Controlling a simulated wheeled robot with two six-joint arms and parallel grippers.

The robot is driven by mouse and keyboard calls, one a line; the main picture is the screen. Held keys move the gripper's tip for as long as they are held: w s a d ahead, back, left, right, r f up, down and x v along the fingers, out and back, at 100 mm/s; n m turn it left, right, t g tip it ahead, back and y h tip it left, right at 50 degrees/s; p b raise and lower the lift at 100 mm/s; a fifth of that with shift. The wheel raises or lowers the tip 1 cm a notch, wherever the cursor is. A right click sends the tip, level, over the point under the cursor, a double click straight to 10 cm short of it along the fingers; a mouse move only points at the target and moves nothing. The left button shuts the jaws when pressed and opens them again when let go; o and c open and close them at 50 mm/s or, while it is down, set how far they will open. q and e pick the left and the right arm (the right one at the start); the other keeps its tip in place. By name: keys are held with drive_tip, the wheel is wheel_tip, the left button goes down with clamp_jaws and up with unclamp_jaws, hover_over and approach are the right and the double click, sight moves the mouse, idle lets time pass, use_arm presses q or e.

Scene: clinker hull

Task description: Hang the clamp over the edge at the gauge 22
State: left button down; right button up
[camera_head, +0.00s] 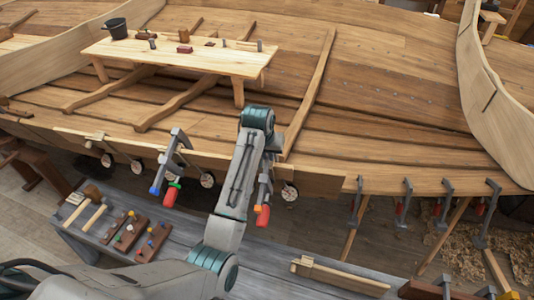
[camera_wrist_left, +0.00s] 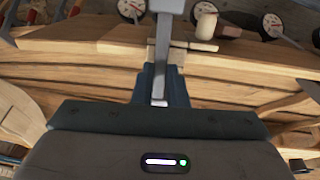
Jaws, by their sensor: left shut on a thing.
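My left gripper (camera_wrist_left: 160,92) is shut on a grey metal clamp; its bar (camera_wrist_left: 165,45) runs up from the fingers in the wrist view. In the head view the clamp's red handle (camera_head: 262,215) hangs beside my forearm, close to the hull's near edge (camera_head: 320,184). My arm hides much of the gripper and clamp there; whether the clamp touches the edge I cannot tell. My right gripper is out of view.
Another clamp (camera_head: 172,160) with a blue tip and red handle is at the edge to the left. Several clamps (camera_head: 405,200) hang along the edge at the right. A grey bench (camera_head: 185,262) below holds mallets (camera_head: 92,215) and wooden blocks. A plank table (camera_head: 180,55) stands beyond.

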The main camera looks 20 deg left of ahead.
use_arm(q)
drive_tip(key=shift+s+f, duration=0.15)
drive_tip(key=shift+s, duration=0.05)
idle(0.6)
drive_tip(key=c, duration=1.4)
unclamp_jaws()
drive_tip(key=shift+o, duration=0.2)
drive_tip(key=shift+s+f, duration=0.1)
drive_tip(key=b+v, duration=0.2)
drive_tip(key=v, duration=0.4)
drive_tip(key=shift+r+b, duration=0.35)
drive_tip(key=shift+p+v, duration=1.65)
drive_tip(key=shift+v, duration=0.5)
